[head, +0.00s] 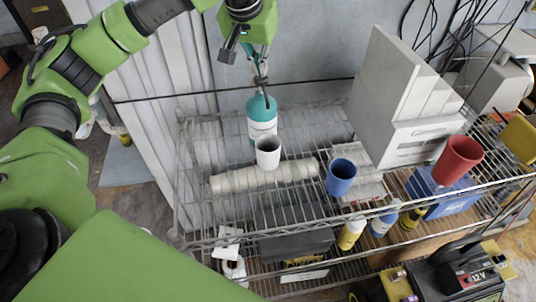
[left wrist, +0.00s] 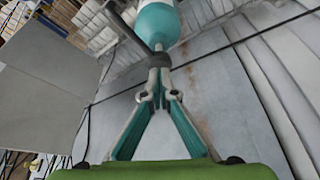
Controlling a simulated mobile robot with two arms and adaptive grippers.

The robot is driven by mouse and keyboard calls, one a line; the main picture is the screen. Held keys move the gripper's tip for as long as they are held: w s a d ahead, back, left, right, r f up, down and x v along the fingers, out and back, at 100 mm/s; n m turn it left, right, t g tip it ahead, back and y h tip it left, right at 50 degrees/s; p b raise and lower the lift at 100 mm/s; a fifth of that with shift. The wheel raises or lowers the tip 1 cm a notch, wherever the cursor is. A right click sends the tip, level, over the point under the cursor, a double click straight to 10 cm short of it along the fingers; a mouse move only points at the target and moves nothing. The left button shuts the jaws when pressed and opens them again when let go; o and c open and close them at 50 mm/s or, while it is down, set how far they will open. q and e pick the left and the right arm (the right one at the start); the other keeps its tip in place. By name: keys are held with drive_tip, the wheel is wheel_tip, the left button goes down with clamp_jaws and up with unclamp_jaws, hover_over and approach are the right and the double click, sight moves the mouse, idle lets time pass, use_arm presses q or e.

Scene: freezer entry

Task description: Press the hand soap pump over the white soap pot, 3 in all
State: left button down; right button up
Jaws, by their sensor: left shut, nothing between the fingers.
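The hand soap bottle (head: 262,120), teal with a white label, stands upright on the wire shelf. Its teal body also shows at the top of the left wrist view (left wrist: 157,22). The white soap pot (head: 268,153) stands right in front of the bottle, partly covering its base. My left gripper (head: 261,82) points down from above, shut and empty, with its fingertips at the dark pump head. In the left wrist view the fingertips (left wrist: 160,78) meet at the pump head (left wrist: 159,60). I cannot tell how far the pump is pressed. My right gripper is not in view.
A blue cup (head: 341,176) and a red cup (head: 459,160) stand to the right of the pot. A pale roll (head: 265,176) lies by the pot. A large grey-white box (head: 400,105) stands at the back right. Black cables hang at the upper right.

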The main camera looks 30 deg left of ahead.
use_arm(q)
drive_tip(key=shift+s+f+b, duration=0.1)
drive_tip(key=shift+f+b, duration=0.65)
drive_tip(key=shift+f, duration=0.45)
drive_tip(key=shift+r, duration=0.1)
drive_tip(key=shift+r+p, duration=1.25)
drive_tip(key=shift+r, duration=0.35)
wheel_tip(320, 180, up, 6)
drive_tip(key=p, duration=0.4)
drive_tip(key=shift+p, duration=0.3)
drive_tip(key=shift+f, duration=0.1)
